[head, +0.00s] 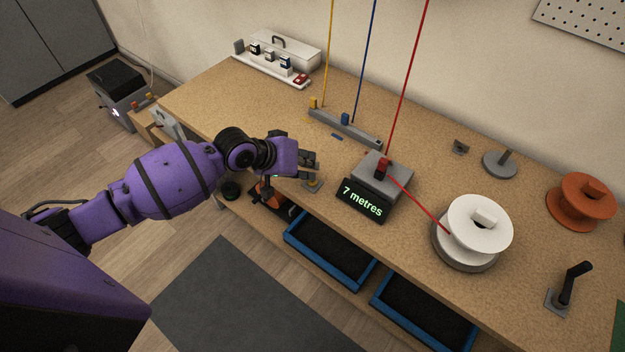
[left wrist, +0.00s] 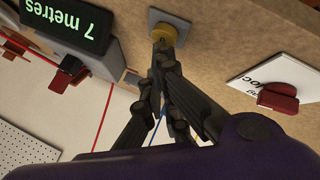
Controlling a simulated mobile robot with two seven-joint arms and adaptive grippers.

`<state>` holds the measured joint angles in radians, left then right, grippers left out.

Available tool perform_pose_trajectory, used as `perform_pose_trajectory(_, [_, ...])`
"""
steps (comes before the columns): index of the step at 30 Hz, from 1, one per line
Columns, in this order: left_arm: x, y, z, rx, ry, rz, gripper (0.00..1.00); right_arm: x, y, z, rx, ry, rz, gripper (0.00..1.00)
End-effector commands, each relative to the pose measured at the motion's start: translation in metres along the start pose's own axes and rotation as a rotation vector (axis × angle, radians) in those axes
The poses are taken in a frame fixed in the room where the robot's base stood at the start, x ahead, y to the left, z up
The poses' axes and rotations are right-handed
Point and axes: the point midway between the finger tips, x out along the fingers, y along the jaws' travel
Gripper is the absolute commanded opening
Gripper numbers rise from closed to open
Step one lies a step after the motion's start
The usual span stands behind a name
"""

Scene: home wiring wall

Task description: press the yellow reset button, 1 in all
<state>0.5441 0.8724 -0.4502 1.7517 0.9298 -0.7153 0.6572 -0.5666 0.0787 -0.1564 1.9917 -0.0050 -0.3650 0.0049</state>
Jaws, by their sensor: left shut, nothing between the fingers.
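The yellow reset button (left wrist: 157,35) sits on a grey square plate near the bench edge in the left wrist view. In the head view the button (head: 313,182) shows only partly, below my left fingers. My left gripper (left wrist: 163,54) is shut and empty, with its fingertips at the button and overlapping its edge in the picture. I cannot tell whether they touch it. In the head view my left gripper (head: 313,171) is over the front edge of the bench. My right gripper is not in view.
A grey box with a display (head: 362,201) reading "7 metres" stands just right of the button, with a red wire running through it to a white spool (head: 480,222). Blue-rimmed trays (head: 318,268) lie below the bench edge. A white card (left wrist: 270,80) with a red clip is nearby.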

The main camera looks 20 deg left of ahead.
Motion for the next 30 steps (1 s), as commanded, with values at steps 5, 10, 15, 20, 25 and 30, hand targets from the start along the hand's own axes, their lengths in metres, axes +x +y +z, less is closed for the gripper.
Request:
perform_pose_trajectory(5, [0.002, -0.001, 0.002, -0.001, 0.000, 0.000, 0.00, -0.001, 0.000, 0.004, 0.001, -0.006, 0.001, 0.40])
perform_pose_trajectory(10, [0.003, -0.003, 0.003, -0.001, -0.001, 0.000, 0.00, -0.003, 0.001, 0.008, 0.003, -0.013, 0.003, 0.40])
perform_pose_trajectory(15, [0.005, -0.004, 0.004, -0.001, -0.001, -0.001, 0.00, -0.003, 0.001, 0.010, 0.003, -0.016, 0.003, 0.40])
perform_pose_trajectory(20, [0.005, -0.004, 0.004, -0.001, -0.001, -0.001, 0.00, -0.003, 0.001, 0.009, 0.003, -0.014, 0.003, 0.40])
perform_pose_trajectory(25, [0.005, -0.004, 0.005, -0.001, -0.002, -0.001, 0.00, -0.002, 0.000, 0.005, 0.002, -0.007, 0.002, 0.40])
perform_pose_trajectory(30, [0.004, -0.003, 0.003, -0.001, -0.001, -0.001, 0.00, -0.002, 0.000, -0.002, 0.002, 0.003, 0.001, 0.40])
